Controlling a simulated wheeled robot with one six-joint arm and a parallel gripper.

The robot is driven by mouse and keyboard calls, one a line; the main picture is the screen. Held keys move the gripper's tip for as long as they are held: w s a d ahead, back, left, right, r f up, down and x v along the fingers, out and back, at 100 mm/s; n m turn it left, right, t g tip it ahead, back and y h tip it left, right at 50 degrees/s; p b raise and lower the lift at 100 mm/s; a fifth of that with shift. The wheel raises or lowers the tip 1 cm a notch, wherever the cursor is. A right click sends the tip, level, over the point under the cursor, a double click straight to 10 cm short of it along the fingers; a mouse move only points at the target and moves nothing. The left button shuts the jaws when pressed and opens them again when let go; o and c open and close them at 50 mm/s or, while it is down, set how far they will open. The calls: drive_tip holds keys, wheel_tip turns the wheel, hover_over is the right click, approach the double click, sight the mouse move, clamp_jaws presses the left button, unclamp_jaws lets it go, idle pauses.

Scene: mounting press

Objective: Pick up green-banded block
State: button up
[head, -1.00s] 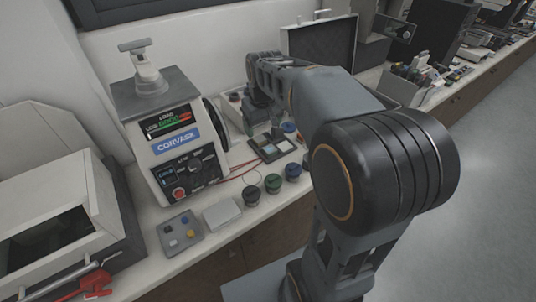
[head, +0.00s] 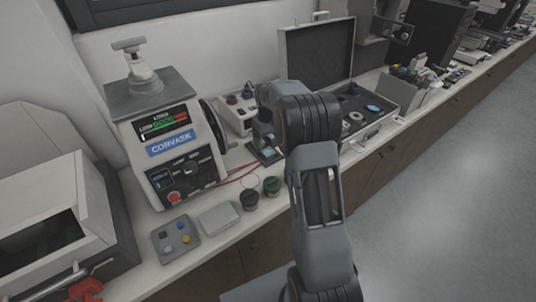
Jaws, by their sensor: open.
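The green-banded block (head: 271,187), a small dark round piece with green on it, stands upright on the bench front. It is just right of a similar dark block (head: 249,199). My gripper (head: 266,148) points down above the small dark panel behind the green-banded block, apart from it. The jaws are small and partly hidden by my arm; they are open, and I see nothing between them.
The press (head: 165,135) stands left of the blocks, with red cables running beside it. A grey tray (head: 188,252) and a pale flat box (head: 219,219) lie in front. An open foam-lined case (head: 318,55) is at the back right. My arm hides some bench right of the block.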

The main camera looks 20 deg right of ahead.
sight(268, 151)
drive_tip(key=shift+s+f+p, duration=0.1)
drive_tip(key=shift+f+p, duration=0.4)
drive_tip(key=shift+f, duration=2.65)
drive_tip(key=c, duration=1.3)
drive_tip(key=shift+r, duration=0.1)
